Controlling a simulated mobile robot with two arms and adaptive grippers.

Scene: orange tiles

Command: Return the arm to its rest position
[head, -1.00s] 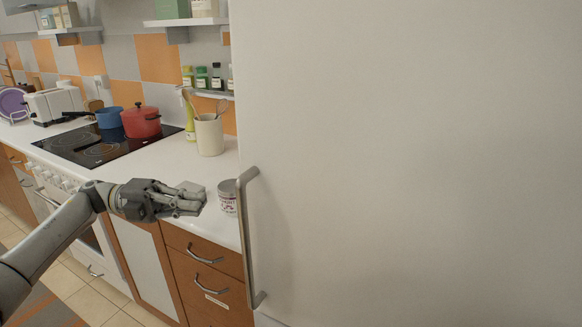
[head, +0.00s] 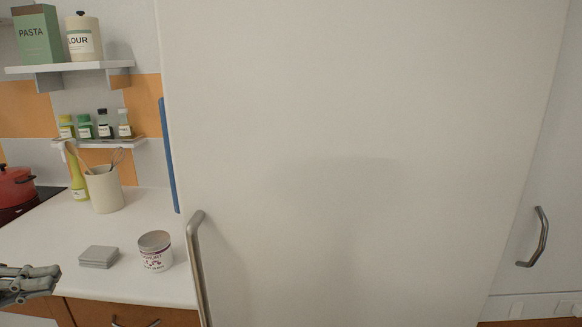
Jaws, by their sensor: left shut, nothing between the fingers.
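My left gripper (head: 50,278) shows at the lower left edge of the head view, pointing right. Its fingers are together and nothing shows between them. It is in front of the counter's front edge, left of and apart from a white tub with red lettering (head: 155,255) and a grey square stack (head: 98,256). Most of my left arm is cut off by the picture's edge. My right gripper is not in view.
A large white door (head: 360,150) with a metal handle (head: 198,265) fills the middle. A utensil crock (head: 103,190) stands on the white counter (head: 55,225); a red pot (head: 15,186) is at far left. Another handle (head: 538,238) is at right.

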